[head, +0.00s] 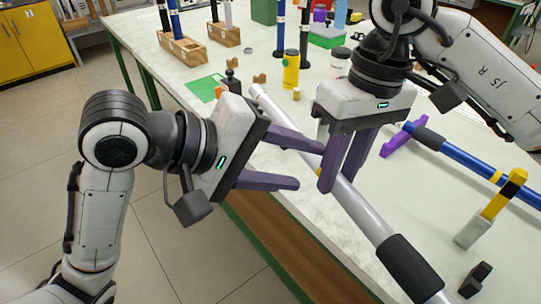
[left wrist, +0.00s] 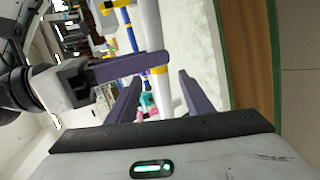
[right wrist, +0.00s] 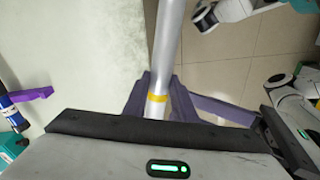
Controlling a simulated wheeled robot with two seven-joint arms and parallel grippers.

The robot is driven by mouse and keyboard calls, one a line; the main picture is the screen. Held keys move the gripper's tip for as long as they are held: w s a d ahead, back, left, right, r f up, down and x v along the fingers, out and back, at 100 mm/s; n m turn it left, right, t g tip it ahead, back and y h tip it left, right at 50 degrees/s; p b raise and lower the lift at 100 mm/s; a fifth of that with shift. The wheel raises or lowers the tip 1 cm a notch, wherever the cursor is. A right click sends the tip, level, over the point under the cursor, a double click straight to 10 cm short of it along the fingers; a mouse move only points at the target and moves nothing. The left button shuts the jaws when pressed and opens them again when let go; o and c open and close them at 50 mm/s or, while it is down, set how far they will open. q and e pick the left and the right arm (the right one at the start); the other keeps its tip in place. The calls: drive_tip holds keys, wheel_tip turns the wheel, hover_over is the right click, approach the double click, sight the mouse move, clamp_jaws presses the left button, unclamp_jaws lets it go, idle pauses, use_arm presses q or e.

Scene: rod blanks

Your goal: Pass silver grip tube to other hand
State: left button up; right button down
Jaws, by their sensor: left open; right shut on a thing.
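The silver grip tube (head: 350,205) slants across the head view, with a black sleeve (head: 408,268) at its lower right end. My right gripper (head: 340,175) is shut on the tube near its middle, and the tube runs up between its fingers beside a yellow band in the right wrist view (right wrist: 166,45). My left gripper (head: 309,166) is open to the left of the tube, close to the right gripper's fingers. In the left wrist view the tube (left wrist: 150,35) shows between the left fingers. Whether they touch it I cannot tell.
A blue rod (head: 465,174) lies on a purple support (head: 398,140) at the right. A yellow-and-black piece (head: 503,195) stands near it. Wooden blocks (head: 183,47) with upright rods, a yellow bottle (head: 291,70) and a green mat (head: 203,88) are further back on the table.

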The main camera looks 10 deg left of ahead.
sight(318, 169)
use_arm(q)
drive_tip(key=shift+x, duration=2.8)
drive_tip(key=shift+c, duration=0.5)
drive_tip(key=c, duration=1.1)
use_arm(e)
drive_tip(key=c, duration=1.4)
unclamp_jaws()
